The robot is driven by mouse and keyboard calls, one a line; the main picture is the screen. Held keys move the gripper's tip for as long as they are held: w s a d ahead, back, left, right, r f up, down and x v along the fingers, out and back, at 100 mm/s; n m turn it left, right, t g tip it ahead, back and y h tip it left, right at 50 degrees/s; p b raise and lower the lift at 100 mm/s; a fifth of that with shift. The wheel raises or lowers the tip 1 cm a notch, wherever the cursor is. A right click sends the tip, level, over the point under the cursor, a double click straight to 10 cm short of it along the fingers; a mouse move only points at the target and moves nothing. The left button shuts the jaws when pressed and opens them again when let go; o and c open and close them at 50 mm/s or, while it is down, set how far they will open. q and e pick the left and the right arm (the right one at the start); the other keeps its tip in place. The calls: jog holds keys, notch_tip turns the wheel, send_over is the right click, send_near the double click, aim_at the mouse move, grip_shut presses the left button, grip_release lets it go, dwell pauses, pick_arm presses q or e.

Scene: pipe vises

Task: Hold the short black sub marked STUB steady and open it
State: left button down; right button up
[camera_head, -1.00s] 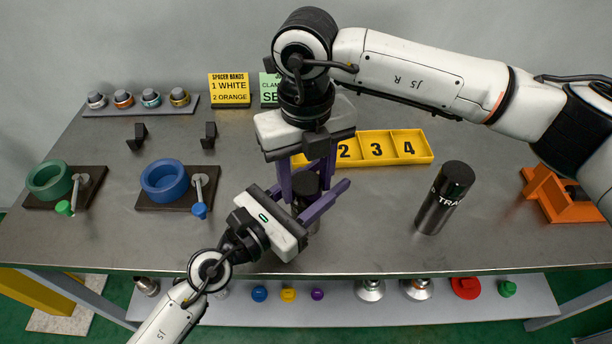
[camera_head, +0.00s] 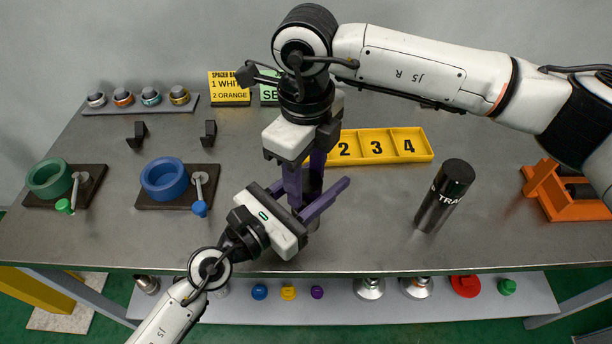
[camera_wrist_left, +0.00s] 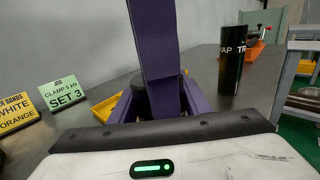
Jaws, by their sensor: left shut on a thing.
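The short black sub (camera_head: 313,186) stands upright near the table's front middle. Its lettering is not readable. My left gripper (camera_head: 318,194) reaches in from the lower left, with its purple fingers closed around the sub's body. My right gripper (camera_head: 304,192) points down from above, its purple fingers on either side of the sub's top. Whether they touch it is hidden. In the left wrist view, a right finger (camera_wrist_left: 155,50) stands in front of the sub's dark top (camera_wrist_left: 139,88).
A black cylinder marked TRA (camera_head: 444,198) stands to the right. A yellow numbered tray (camera_head: 392,160) lies behind. Green (camera_head: 48,180) and blue (camera_head: 164,180) ring vises are at left, an orange stand (camera_head: 566,200) at far right. The table between the blue vise and grippers is clear.

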jog(key=o, duration=0.4)
jog(key=shift+r, duration=0.1)
notch_tip(320, 180, up, 4)
jog(key=shift+f, duration=0.1)
jog(key=shift+r, duration=0.25)
jog(key=shift+c, duration=0.9)
jog(key=shift+r, duration=0.15)
jog(key=shift+c, duration=0.6)
jog(key=r+m, duration=0.1)
jog(key=m, duration=0.1)
jog(key=r+m, duration=0.1)
jog(key=m, duration=0.2)
jog(key=r+m, duration=0.1)
jog(key=shift+m, duration=0.4)
jog(key=shift+f, duration=3.9)
